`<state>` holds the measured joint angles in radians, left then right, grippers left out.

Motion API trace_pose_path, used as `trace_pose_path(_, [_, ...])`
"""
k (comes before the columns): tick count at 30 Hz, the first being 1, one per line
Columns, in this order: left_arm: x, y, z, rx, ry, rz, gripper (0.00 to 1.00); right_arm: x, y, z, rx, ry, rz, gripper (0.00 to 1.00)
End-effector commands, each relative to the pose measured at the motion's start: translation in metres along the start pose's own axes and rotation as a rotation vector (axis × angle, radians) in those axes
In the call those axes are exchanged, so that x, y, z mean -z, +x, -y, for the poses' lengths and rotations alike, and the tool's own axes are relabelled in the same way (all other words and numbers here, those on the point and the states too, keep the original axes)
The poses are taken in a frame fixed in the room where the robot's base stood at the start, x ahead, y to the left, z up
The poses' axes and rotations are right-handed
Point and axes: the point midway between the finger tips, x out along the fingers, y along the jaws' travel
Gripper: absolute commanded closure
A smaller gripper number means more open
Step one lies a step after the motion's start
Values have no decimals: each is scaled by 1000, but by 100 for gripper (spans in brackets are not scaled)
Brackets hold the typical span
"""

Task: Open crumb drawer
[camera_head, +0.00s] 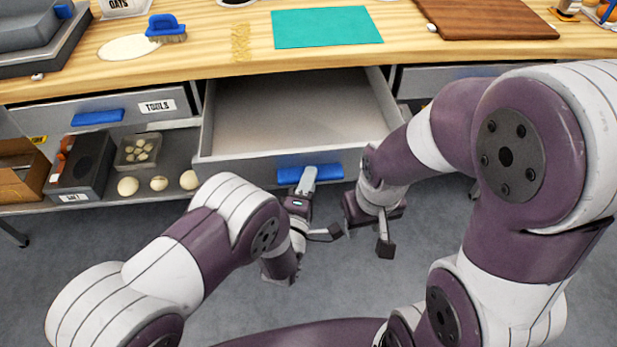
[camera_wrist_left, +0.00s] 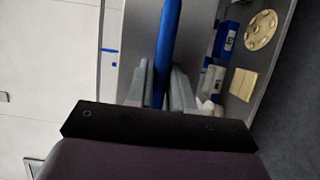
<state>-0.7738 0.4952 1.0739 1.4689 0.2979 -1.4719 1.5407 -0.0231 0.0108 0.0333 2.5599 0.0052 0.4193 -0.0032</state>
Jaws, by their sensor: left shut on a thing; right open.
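The drawer (camera_head: 295,109) under the middle of the wooden bench is pulled out, and its grey inside looks empty. Its blue handle (camera_head: 317,172) is on the front panel. My left gripper (camera_head: 306,180) is at this handle. In the left wrist view the blue handle (camera_wrist_left: 168,45) runs between the two fingers, and my left gripper (camera_wrist_left: 161,88) is shut on it. My right gripper (camera_head: 367,234) is open and empty, to the right of the left gripper and in front of the drawer, above the floor.
A closed drawer labelled TOOLS (camera_head: 98,114) is at the left. A lower shelf (camera_head: 170,190) holds round dough-like pieces and a bin. On the bench are a teal mat (camera_head: 325,27), a blue brush (camera_head: 166,28) and a brown board (camera_head: 490,18). Grey floor lies in front.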

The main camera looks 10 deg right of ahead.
Motion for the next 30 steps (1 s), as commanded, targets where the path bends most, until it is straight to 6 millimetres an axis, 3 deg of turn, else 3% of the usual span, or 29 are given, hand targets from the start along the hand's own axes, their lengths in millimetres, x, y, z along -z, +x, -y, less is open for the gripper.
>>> trace_pose_path(4, [0, 0, 1, 1, 0, 0, 100, 0, 0, 0, 0, 0, 0, 57])
trace_pose_path(5, [0, 0, 1, 1, 0, 0, 69, 0, 0, 0, 0, 0, 0, 57])
trace_pose_path(6, [0, 0, 1, 1, 0, 0, 57, 0, 0, 0, 0, 0, 0, 57])
trace_pose_path(16, [0, -4, 0, 1, 0, 0, 57, 0, -1, 0, 0, 0, 0, 57])
trace_pose_path(24, [-1, -57, 0, 3, 1, 2, 57, 0, -5, 0, 0, 0, 0, 57])
trace_pose_path(30, [0, -75, 1, 2, 0, 0, 57, 1, -5, 0, 0, 0, 0, 57])
